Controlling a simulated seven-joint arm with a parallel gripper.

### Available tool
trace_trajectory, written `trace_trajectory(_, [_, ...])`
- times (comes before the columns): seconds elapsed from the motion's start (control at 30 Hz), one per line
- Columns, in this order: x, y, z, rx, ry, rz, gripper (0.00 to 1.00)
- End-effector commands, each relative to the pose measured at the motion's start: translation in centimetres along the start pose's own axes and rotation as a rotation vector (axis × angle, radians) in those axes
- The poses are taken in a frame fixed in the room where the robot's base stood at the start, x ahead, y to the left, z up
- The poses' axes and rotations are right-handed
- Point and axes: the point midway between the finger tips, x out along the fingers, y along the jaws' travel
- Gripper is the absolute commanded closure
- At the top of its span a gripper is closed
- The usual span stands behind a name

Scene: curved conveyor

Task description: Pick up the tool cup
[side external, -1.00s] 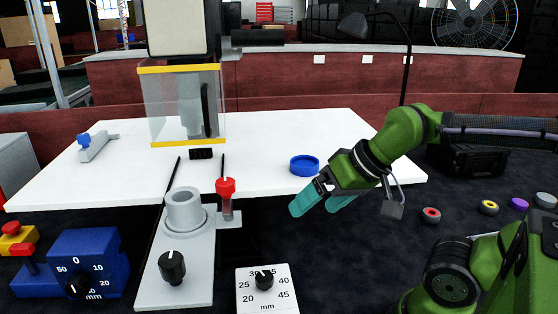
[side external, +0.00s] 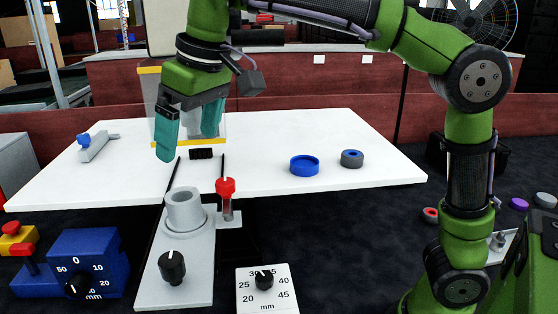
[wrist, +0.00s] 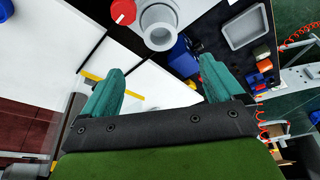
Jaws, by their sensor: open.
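The grey tool cup (side external: 184,211), a round cylinder with an open top, stands upright on the grey plate (side external: 186,285) at the front of the white table. It also shows at the top of the wrist view (wrist: 158,22). My gripper (side external: 188,132) has two teal fingers spread apart with nothing between them. It hangs in the air above and behind the cup in the side view. In the wrist view my gripper (wrist: 163,68) is open, and the cup lies beyond the fingertips, apart from them.
A red-topped post (side external: 226,190) stands close to the right of the cup, and a black knob (side external: 172,268) in front. A clear guard with yellow edges (side external: 149,105) is behind my gripper. A blue ring (side external: 305,166) and a grey ring (side external: 352,159) lie on the white table (side external: 270,135).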

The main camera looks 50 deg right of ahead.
Motion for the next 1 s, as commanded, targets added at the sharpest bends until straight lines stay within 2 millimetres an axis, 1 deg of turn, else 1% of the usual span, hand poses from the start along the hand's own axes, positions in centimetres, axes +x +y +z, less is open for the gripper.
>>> trace_trajectory(0.03, [-0.8, -0.5, -0.7, -0.002, -0.003, 0.006, 0.06])
trace_trajectory(0.1, [-2.2, -0.4, -1.0, 0.007, -0.007, 0.013, 0.06])
trace_trajectory(0.2, [-3.9, -0.1, -0.7, 0.022, -0.014, 0.013, 0.06])
trace_trajectory(0.3, [-3.4, -0.2, -0.1, 0.022, -0.044, 0.013, 0.06])
trace_trajectory(0.37, [-2.8, -0.2, 0.0, 0.016, -0.049, 0.012, 0.06])
trace_trajectory(0.47, [-0.9, -0.1, 0.1, 0.015, -0.049, 0.012, 0.06])
trace_trajectory(0.7, [4.4, -0.1, 0.3, 0.016, -0.049, 0.011, 0.06])
trace_trajectory(0.8, [6.1, -0.1, 0.4, 0.017, -0.047, 0.01, 0.06])
trace_trajectory(0.9, [7.3, -0.1, 0.4, 0.018, -0.045, 0.009, 0.06])
trace_trajectory(1.0, [7.8, -0.1, 0.4, 0.018, -0.044, 0.009, 0.06])
